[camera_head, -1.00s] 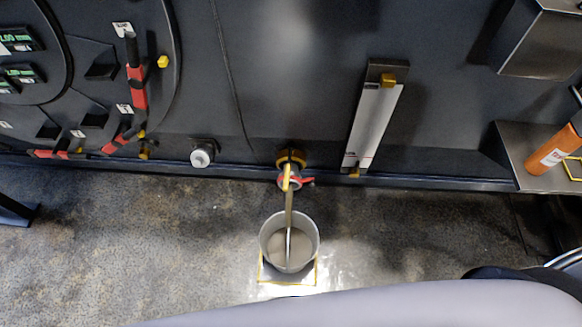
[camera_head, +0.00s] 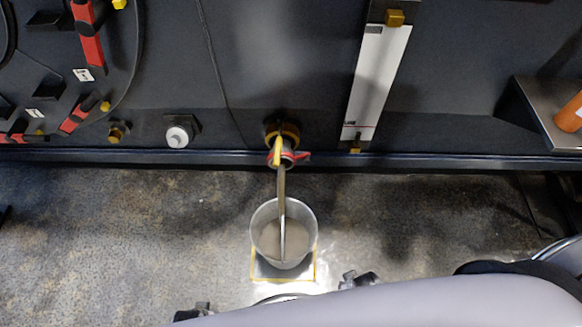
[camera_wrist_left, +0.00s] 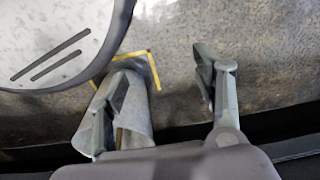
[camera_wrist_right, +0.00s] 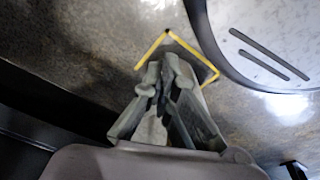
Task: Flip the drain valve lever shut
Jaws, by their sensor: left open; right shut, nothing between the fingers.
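The drain valve (camera_head: 284,132) is a brass-coloured fitting low on the dark machine wall in the head view. A yellow piece (camera_head: 277,152) hangs down at its front and a small red piece (camera_head: 301,157) sticks out to the right; I cannot tell which is the lever's grip. A brownish stream (camera_head: 282,195) runs from it into a grey bucket (camera_head: 256,228). In the left wrist view my left gripper (camera_wrist_left: 164,66) is open, with the bucket (camera_wrist_left: 138,118) behind one finger. In the right wrist view my right gripper (camera_wrist_right: 161,70) is shut and empty. The valve shows in neither wrist view.
The bucket stands on a yellow-outlined floor square (camera_head: 312,268). A white round knob (camera_head: 178,137) is left of the valve, and a white panel (camera_head: 375,85) is to the right. Red handles (camera_head: 90,45) are at upper left. Open floor (camera_head: 120,230) lies in front of the wall.

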